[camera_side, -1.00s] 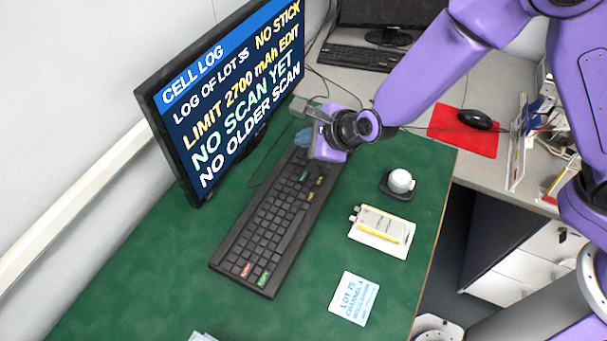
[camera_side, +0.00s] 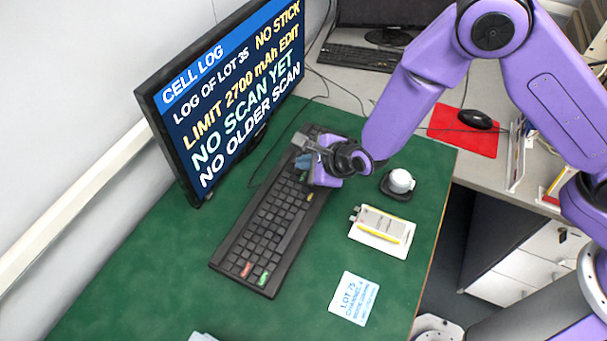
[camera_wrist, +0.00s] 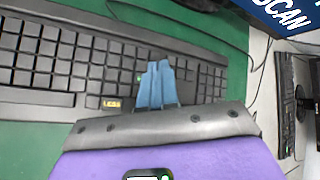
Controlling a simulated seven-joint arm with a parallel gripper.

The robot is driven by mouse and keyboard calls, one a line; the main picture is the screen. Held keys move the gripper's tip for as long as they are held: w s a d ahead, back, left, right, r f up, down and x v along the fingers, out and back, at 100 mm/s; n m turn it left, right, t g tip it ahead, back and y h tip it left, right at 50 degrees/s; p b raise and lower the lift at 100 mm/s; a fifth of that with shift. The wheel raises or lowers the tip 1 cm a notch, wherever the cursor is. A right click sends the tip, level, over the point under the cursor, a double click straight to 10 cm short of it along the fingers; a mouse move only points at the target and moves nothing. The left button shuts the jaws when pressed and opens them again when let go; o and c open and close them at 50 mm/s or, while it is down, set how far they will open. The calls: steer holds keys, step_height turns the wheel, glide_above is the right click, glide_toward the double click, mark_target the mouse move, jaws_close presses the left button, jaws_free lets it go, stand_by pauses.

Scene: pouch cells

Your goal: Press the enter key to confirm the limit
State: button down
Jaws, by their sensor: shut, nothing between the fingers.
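A long black keyboard (camera_side: 265,230) lies on the green desk mat beside the monitor. Its near end has a red key (camera_side: 246,269) and a green key (camera_side: 264,278). I cannot read which key is enter. My gripper (camera_side: 302,163) is over the far part of the keyboard, its blue fingers shut and empty. In the wrist view the fingers (camera_wrist: 159,70) are together over the keys, beside a yellow-labelled LESS key (camera_wrist: 112,103). I cannot tell whether they touch a key. The monitor (camera_side: 235,95) shows CELL LOG and LIMIT 2700 mAh EDIT.
To the right are a round white item on a black base (camera_side: 401,181), a pouch cell on a pale tray (camera_side: 382,228) and a LOT 35 card (camera_side: 354,298). A mouse (camera_side: 474,119) on a red pad sits farther back.

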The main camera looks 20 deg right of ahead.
steer(key=shift+f, duration=0.6)
steer(key=shift+f, duration=0.15)
stand_by(1.6)
steer(key=shift+f, duration=0.3)
steer(key=shift+f, duration=0.4)
stand_by(0.7)
steer(key=shift+r, duration=0.85)
steer(key=shift+r, duration=2.5)
